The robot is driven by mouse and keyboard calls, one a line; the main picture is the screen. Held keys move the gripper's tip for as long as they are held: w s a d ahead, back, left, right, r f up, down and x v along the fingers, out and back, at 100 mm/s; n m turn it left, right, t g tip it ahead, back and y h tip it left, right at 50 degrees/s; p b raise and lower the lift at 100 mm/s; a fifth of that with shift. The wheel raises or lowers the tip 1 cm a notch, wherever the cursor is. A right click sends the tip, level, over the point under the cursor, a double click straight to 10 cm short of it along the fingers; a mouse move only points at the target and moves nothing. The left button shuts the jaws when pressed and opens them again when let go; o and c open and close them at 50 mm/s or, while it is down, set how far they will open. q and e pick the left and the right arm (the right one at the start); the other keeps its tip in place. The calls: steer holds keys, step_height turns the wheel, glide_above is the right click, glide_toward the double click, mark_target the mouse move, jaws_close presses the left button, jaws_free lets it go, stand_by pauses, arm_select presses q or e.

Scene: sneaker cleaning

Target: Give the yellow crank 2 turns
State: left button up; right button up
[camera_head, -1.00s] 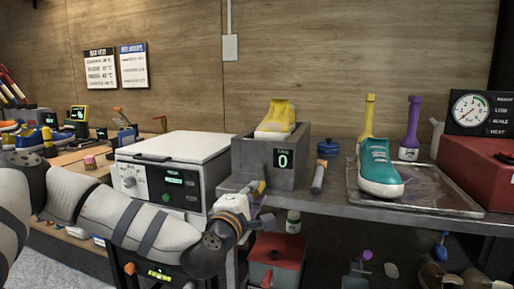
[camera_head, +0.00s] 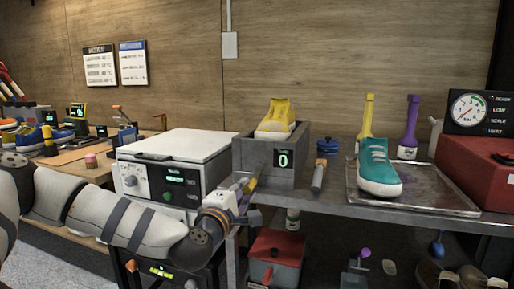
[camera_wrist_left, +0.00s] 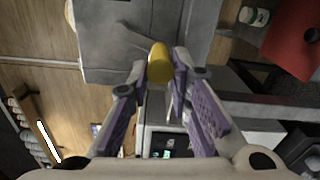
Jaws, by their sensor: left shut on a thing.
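The yellow crank handle (camera_head: 250,186) is at the front left of a grey box (camera_head: 262,178) whose small display reads 0. In the left wrist view the yellow handle (camera_wrist_left: 158,62) sits between the fingertips of my left gripper (camera_wrist_left: 162,78), which is shut on it. In the head view my left gripper (camera_head: 243,198) is at the crank, low beside the box, with its fingers partly hidden. A yellow sneaker (camera_head: 276,118) sits in the top of the box. My right gripper is not in view.
A white machine (camera_head: 178,160) stands left of the box, close to my left arm. A blue jar (camera_head: 328,148) and a wooden-handled tool (camera_head: 318,180) are right of it. A teal sneaker (camera_head: 378,168) lies on a metal tray (camera_head: 430,196). A red bin (camera_head: 276,257) is below.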

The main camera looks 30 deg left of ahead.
arm_select(q)
steer(key=shift+o, duration=1)
steer(key=shift+s+a+r+p, duration=0.1)
steer(key=shift+a+r+p, duration=0.15)
steer(key=shift+r, duration=0.4)
steer(key=shift+a+r+p, duration=0.1)
steer(key=shift+a+r, duration=0.1)
steer(key=shift+r, duration=0.4)
steer(key=shift+o, duration=0.2)
steer(key=shift+f+t, duration=0.15)
steer(key=shift+t, duration=0.15)
steer(key=shift+c, duration=0.7)
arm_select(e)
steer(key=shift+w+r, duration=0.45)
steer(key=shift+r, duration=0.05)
arm_select(q)
steer(key=shift+s+a+r+p, duration=0.1)
steer(key=shift+a+r+p, duration=0.35)
steer(key=shift+r, duration=0.3)
steer(key=shift+c, duration=0.5)
steer(key=shift+f, duration=0.2)
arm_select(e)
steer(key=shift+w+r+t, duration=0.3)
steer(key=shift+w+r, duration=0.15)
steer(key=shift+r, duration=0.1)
arm_select(q)
steer(key=shift+r, duration=0.1)
